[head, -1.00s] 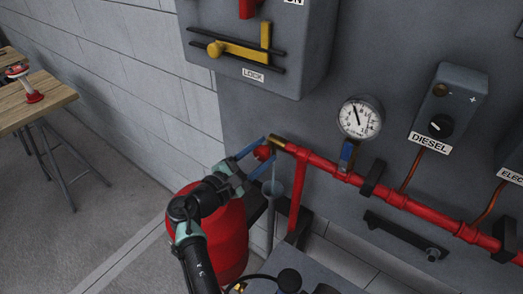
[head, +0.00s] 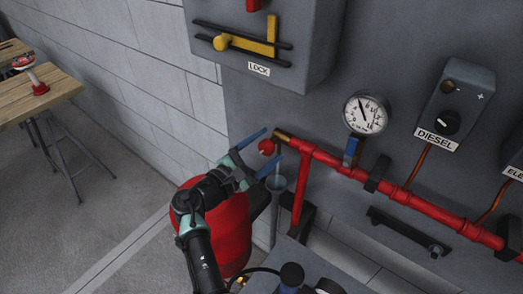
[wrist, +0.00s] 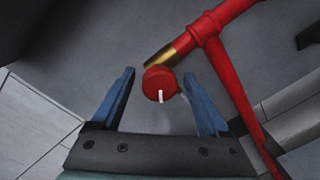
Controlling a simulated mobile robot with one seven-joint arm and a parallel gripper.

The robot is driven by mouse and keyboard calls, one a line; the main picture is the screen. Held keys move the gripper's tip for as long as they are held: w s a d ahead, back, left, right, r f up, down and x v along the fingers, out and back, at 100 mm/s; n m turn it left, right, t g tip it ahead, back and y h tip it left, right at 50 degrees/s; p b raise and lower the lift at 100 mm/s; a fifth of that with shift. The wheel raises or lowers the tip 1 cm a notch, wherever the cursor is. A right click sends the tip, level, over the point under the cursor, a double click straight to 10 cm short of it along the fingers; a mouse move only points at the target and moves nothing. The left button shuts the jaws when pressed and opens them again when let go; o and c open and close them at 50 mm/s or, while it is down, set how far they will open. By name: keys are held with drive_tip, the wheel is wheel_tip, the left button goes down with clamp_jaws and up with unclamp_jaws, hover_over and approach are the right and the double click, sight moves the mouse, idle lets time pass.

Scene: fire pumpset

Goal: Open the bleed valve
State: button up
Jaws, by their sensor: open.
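The bleed valve shows as a round red knob (head: 266,147) beside a brass fitting (head: 283,136) at the left end of the red pipe. In the wrist view the knob (wrist: 160,84) has a white mark pointing down in the picture. My gripper (head: 274,144) is open, with its blue fingers on either side of the knob. In the wrist view my gripper (wrist: 159,74) has a clear gap between each finger and the knob. The knob's far side is hidden.
A pressure gauge (head: 366,113) with a blue-handled valve (head: 352,151) stands on the pipe to the right. A grey box (head: 300,50) with a yellow lever is above. A red tank (head: 229,232) is below my gripper. A wooden table (head: 45,98) stands at left.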

drive_tip(key=b+v, duration=0.1)
drive_tip(key=v, duration=1.2)
drive_tip(key=shift+b, duration=0.3)
drive_tip(key=shift+w, duration=0.1)
drive_tip(key=w+d+r+m+t+y, duration=0.2)
drive_tip(key=r+m+t+y, duration=0.3)
drive_tip(key=r, duration=0.7)
drive_tip(key=w+d+r+m+y, duration=0.1)
drive_tip(key=d+r+m+y, duration=0.1)
drive_tip(key=r+m, duration=0.8)
drive_tip(key=s+d+r+m+t+y, duration=0.2)
drive_tip(key=s+r+t, duration=0.2)
drive_tip(key=s+r, duration=0.4)
drive_tip(key=s+d+r+m+t+y, duration=0.2)
drive_tip(key=s+r+t, duration=0.2)
drive_tip(key=s+r, duration=0.5)
wheel_tip(320, 180, up, 8)
drive_tip(key=shift+s+f+t, duration=0.15)
drive_tip(key=shift+t, duration=0.25)
